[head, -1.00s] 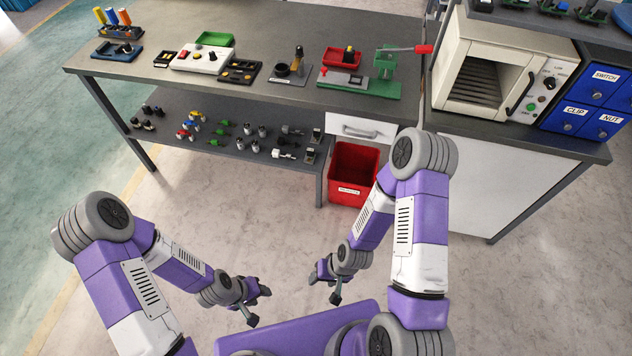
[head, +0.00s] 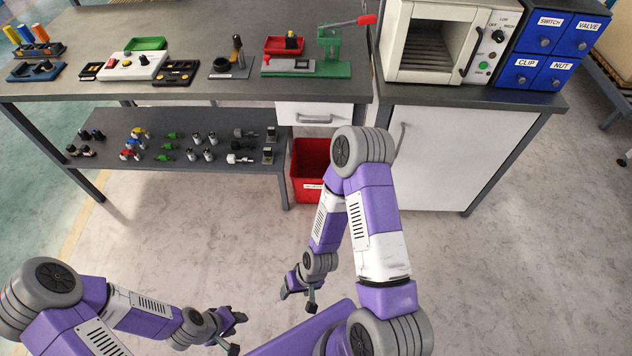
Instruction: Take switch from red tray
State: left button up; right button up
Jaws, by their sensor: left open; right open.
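The red tray (head: 272,50) sits on the bench top, beside a green hand-lever press (head: 331,65). My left gripper (head: 237,333) is open and empty, low at the bottom of the view. My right gripper (head: 298,300) is open and empty, above the floor in front of the bench. Both grippers are well apart from the tray.
The bench (head: 211,88) also holds a green tray (head: 147,44) and several small fixtures. A lower shelf (head: 208,182) carries loose parts. A red bin (head: 307,170) stands underneath. An oven (head: 440,45) and blue drawers (head: 537,50) stand right. The floor in front is clear.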

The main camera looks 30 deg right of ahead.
aim_at(291, 41)
jog(key=z, duration=2.4)
jog(key=i, duration=1.15)
jog(key=u, duration=2.5)
